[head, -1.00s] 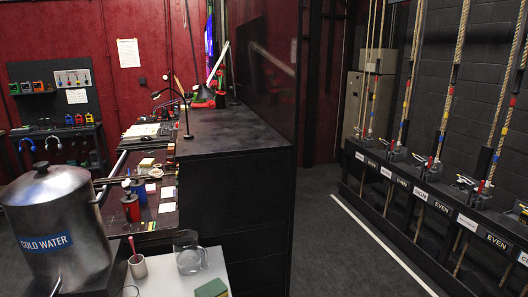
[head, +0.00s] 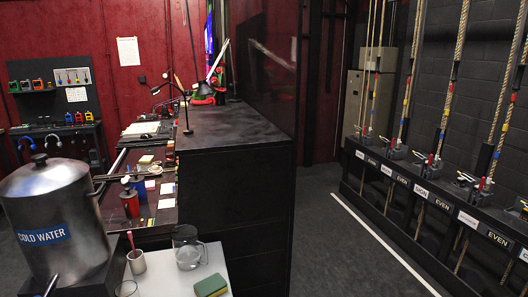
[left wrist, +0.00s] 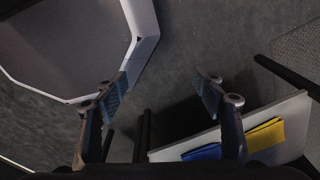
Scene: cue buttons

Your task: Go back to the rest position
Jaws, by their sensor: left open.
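My left gripper (left wrist: 163,92) shows in the left wrist view with its two fingers wide apart. Nothing is held between them, and dark floor shows beyond the gap. Neither gripper shows in the head view, and my right gripper is in no view.
A steel urn marked COLD WATER (head: 44,236), a clear jug (head: 187,248), a mug (head: 137,262) and a sponge (head: 211,286) are at the lower left. A black cabinet (head: 235,200) stands mid-view. Rope rigging (head: 450,200) lines the right. Grey floor (head: 330,250) between is clear.

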